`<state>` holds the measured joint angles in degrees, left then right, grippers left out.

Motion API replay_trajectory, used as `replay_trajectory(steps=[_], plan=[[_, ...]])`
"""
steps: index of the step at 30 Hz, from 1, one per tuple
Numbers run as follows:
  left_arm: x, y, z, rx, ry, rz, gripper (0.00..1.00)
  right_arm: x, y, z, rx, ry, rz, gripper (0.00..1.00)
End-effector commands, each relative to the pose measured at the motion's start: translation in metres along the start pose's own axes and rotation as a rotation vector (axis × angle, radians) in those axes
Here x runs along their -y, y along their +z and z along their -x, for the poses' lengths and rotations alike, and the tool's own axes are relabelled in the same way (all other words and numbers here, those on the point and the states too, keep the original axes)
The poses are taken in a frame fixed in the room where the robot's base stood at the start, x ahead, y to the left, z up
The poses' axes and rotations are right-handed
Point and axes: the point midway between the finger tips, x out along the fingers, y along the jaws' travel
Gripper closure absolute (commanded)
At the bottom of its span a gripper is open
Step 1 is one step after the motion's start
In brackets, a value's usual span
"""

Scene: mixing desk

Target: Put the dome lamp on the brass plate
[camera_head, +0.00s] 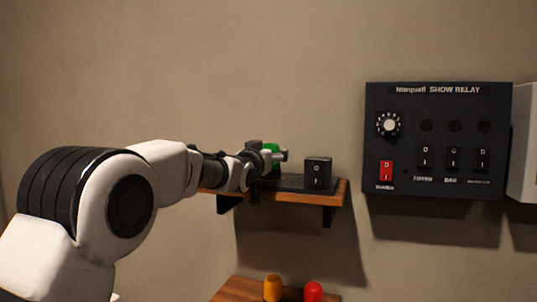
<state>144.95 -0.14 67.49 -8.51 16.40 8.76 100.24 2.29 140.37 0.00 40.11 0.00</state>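My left arm reaches in from the left to a small wooden wall shelf (338,197). My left gripper (277,156) is over the shelf's left part, right at a green object (271,148) that may be a dome lamp. The gripper partly hides it, and I cannot tell whether the fingers grip it. An orange dome-shaped piece (272,288) and a red one (314,291) stand on a lower wooden surface (237,291) at the bottom edge. I cannot make out a brass plate. My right gripper is out of view.
A black switch block (318,172) stands on a dark base on the shelf, right of my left gripper. A black relay panel (438,140) with a dial and several switches hangs on the wall at right. A pale box (524,150) is cut off at the right edge.

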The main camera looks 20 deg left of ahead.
Motion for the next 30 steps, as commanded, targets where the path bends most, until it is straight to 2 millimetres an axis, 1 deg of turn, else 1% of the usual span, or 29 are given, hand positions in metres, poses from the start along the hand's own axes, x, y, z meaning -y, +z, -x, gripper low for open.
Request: replay_trajectory(steps=[5, 8, 10, 14, 18, 21, 25, 27, 30], plan=[[0.000, 0.000, 0.000, 0.000, 0.000, 0.000, 0.19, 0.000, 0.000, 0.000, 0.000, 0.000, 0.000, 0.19], [0.000, -0.005, 0.000, 0.000, 0.000, 0.000, 0.19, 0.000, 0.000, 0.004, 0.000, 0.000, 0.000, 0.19], [0.000, 0.001, 0.007, -0.001, 0.000, 0.000, 0.19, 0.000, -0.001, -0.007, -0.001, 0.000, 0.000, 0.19], [0.000, 0.004, 0.034, -0.003, 0.000, 0.000, 0.19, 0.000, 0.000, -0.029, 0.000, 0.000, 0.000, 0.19], [0.000, 0.005, 0.072, -0.003, 0.000, 0.000, 0.19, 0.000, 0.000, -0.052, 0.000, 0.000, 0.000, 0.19], [0.000, 0.004, 0.096, -0.002, 0.000, 0.000, 0.19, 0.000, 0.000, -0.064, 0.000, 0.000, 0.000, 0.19], [0.000, 0.001, 0.115, -0.001, 0.000, 0.000, 0.19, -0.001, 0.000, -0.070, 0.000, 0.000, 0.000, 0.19], [0.000, -0.001, 0.119, -0.001, 0.000, 0.000, 0.19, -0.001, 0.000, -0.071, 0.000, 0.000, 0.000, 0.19], [0.000, -0.002, 0.121, 0.000, 0.000, 0.000, 0.19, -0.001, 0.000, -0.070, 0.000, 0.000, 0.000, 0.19]])
